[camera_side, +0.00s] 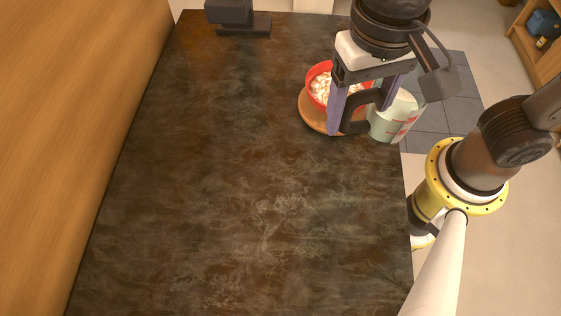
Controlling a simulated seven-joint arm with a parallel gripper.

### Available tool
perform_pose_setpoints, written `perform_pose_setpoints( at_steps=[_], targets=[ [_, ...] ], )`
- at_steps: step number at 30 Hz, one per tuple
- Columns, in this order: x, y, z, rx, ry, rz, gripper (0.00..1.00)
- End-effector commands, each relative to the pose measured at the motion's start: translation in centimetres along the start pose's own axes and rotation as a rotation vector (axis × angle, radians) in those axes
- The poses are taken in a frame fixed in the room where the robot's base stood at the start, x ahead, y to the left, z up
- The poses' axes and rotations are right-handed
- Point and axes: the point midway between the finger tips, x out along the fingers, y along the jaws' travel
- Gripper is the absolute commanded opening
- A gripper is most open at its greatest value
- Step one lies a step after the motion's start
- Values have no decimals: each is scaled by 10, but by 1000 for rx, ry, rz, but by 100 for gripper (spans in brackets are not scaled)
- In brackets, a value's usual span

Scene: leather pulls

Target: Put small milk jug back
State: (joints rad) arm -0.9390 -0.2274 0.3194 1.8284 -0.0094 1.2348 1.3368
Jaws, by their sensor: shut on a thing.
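The small milk jug (392,118) is a clear jug with red markings, pale contents and a dark handle (355,115). It is at the right edge of the table, to the right of a red bowl. My gripper (360,117) comes down from above with its purple fingers on either side of the handle and is shut on the jug. The jug looks about upright. I cannot tell whether its base touches the table or hangs just above it. My gripper hides part of the jug's upper side.
The red bowl (311,75) of white pieces is on a round wooden board (312,118), close to the jug and partly behind my gripper. A dark block-like stand (243,25) is at the far edge. The middle and near parts of the dark table (230,190) are clear.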

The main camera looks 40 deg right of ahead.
Motion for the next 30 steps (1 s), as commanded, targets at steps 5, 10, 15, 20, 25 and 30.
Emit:
perform_pose_setpoints(
  at_steps=[5,10,15,20,25,30],
  targets=[
    [17,-38,-10,-1,-1,2,0],
    [33,-74,-18,-1,0,2,0],
    [61,-96,-24,-1,0,2,0],
    [77,-110,-27,-1,0,0,0],
    [85,-117,-29,-2,0,-1,0],
    [107,-122,-30,-2,0,1,0]
  ],
)
